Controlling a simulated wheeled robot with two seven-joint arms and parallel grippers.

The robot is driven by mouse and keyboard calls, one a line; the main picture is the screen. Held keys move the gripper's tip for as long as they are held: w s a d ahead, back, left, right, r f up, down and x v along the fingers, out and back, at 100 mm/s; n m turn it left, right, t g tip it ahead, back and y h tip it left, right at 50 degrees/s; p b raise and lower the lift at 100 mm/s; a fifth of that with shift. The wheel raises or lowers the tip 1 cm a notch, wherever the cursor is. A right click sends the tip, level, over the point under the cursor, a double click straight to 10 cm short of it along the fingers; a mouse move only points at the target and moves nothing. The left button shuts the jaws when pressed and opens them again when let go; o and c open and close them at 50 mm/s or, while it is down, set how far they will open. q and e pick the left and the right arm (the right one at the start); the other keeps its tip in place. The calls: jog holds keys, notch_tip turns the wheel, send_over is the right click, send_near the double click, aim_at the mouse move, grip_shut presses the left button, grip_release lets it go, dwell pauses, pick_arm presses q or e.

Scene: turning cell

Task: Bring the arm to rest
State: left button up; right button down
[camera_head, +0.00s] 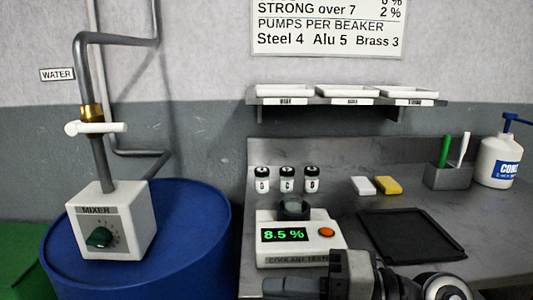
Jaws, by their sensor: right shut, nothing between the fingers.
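My right gripper (276,287) shows at the bottom edge, its arm coming in from the right. Its dark fingers point left and are shut with nothing between them. It is in front of the coolant tester (328,245), partly covering its lower front edge. The tester's display reads 8.5 % in green, and an orange button sits beside it. Whether the gripper touches the tester or the bench cannot be told. My left gripper is not in view.
A metal bench (350,215) holds several small vials, a white and a yellow block (389,186), a black tray (410,234), a pen holder (448,177) and a pump bottle (497,162). A shelf (350,101) hangs above. A mixer (111,220) stands on a blue drum (190,235) at left.

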jog(key=w+d+f+m+t+h, duration=0.2)
jog(key=d+f+m+t+h, duration=0.2)
jog(key=m+t, duration=0.6)
jog(key=w+d+f+m+t+h, duration=0.1)
jog(key=d+f+m+t+h, duration=0.35)
jog(key=m, duration=0.95)
jog(key=s+d+f+m+g+h, duration=0.1)
jog(key=s+f+m+g+h, duration=0.1)
jog(key=f, duration=0.8)
jog(key=s+d+f+m+g+h, duration=0.2)
jog(key=s+f+m+g, duration=0.3)
jog(key=s+f, duration=0.4)
notch_tip(320, 180, down, 2)
jog(key=shift+m+h, duration=0.55)
jog(key=shift+m, duration=0.05)
